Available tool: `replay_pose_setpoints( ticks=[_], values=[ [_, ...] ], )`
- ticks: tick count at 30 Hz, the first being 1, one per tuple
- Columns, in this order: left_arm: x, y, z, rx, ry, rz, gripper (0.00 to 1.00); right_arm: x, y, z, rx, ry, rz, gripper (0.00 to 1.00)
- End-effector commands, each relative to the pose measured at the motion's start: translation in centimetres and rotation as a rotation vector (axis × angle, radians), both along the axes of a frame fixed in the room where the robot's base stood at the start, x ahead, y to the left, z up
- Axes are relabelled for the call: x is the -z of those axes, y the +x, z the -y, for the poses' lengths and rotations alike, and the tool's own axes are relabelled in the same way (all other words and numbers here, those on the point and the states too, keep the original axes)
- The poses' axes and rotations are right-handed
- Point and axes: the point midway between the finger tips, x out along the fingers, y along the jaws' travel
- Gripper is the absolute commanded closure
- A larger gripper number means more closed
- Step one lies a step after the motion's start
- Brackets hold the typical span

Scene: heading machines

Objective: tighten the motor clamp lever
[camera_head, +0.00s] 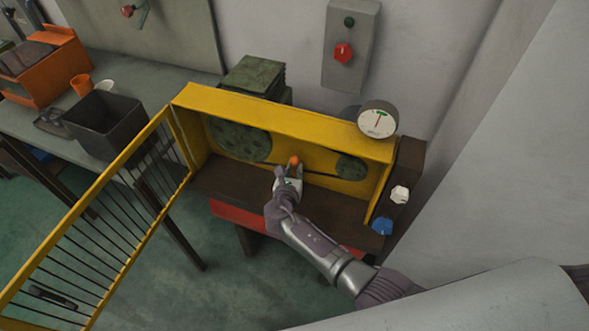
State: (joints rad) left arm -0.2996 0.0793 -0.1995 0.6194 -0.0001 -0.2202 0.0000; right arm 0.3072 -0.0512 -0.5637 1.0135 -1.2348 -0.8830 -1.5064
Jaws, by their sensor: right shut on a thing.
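The yellow machine housing (275,108) stands open in the middle of the view, with a large dark green pulley (238,139) at left and a small one (350,167) at right inside. An orange-tipped lever (294,160), which looks like the motor clamp lever, stands between the pulleys. My right gripper (291,176) reaches in from the lower right and is shut on the lever, just below its orange tip. The fingers hide the lower part of the lever. My left gripper is not in view.
The yellow barred guard door (95,225) is swung open to the left. A round gauge (378,119) sits on the housing's right top corner. White (400,194) and blue (382,226) knobs are at its right end. A dark bin (106,124) stands on the left bench.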

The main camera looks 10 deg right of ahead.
Motion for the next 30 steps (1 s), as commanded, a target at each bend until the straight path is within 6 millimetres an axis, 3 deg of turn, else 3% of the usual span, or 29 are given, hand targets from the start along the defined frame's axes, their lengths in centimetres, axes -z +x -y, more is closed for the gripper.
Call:
replay_pose_setpoints(
  ticks=[2, 3, 8, 20, 30],
  values=[
    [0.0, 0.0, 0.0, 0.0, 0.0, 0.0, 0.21, -0.2, 0.2, 0.0, -0.001, -0.004, 0.004, 1.0],
    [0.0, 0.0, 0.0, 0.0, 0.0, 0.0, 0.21, -0.2, 0.2, 0.0, -0.002, -0.003, 0.004, 0.81],
    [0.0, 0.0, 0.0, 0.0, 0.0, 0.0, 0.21, -0.2, 0.1, 0.0, -0.001, -0.002, 0.003, 0.57],
    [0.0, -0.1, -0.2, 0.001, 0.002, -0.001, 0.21, -0.3, -0.7, -0.4, -0.003, 0.001, 0.001, 0.57],
    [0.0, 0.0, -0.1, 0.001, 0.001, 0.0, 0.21, -2.5, -6.7, -2.9, -0.003, 0.001, 0.002, 0.57]
  ],
)
